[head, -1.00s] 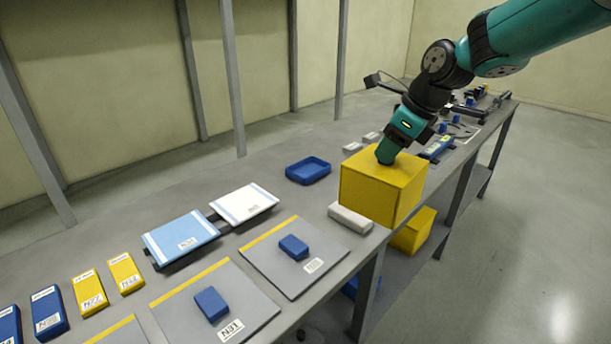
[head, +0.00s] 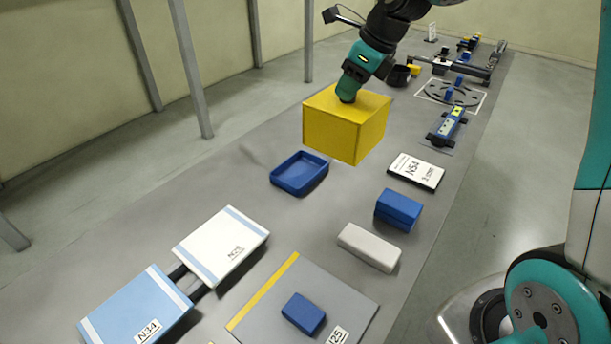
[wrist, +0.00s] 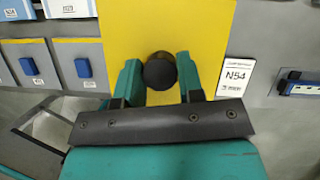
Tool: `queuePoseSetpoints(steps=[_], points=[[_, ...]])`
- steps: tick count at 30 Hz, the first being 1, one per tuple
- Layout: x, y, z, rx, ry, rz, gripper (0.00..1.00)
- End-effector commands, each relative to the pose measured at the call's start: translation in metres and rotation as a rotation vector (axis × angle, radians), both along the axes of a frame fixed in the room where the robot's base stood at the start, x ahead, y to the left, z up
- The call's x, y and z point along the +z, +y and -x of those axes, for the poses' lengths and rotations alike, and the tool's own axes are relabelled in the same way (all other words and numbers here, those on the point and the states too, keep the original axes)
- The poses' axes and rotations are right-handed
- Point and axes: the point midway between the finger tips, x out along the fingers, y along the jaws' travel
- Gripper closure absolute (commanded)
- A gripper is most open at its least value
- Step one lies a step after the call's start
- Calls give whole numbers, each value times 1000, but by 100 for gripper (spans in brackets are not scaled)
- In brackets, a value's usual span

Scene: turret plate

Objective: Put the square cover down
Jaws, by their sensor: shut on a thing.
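The square cover is a yellow box shape (head: 345,128) in the head view, held upright under my gripper (head: 346,97). It appears to hang above the bench, behind the blue tray; its exact height is hard to tell. In the wrist view its yellow top (wrist: 150,35) carries a round black knob (wrist: 160,71). My gripper (wrist: 160,85) is shut on that knob, with a green finger on each side. The cover hides the bench directly behind it.
A blue tray (head: 299,174), a white N54 card (head: 416,171), a blue block (head: 398,209) and a pale block (head: 369,247) lie nearby. A round dark plate (head: 450,94) with blue pieces lies farther back. Bare bench (head: 240,165) shows left of the cover.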

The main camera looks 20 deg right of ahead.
Motion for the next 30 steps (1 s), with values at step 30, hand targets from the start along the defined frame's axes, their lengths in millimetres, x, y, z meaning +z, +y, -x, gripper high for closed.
queuePoseSetpoints(steps=[30], points=[[-189, 4, 0, 7, 2, 1, 100]])
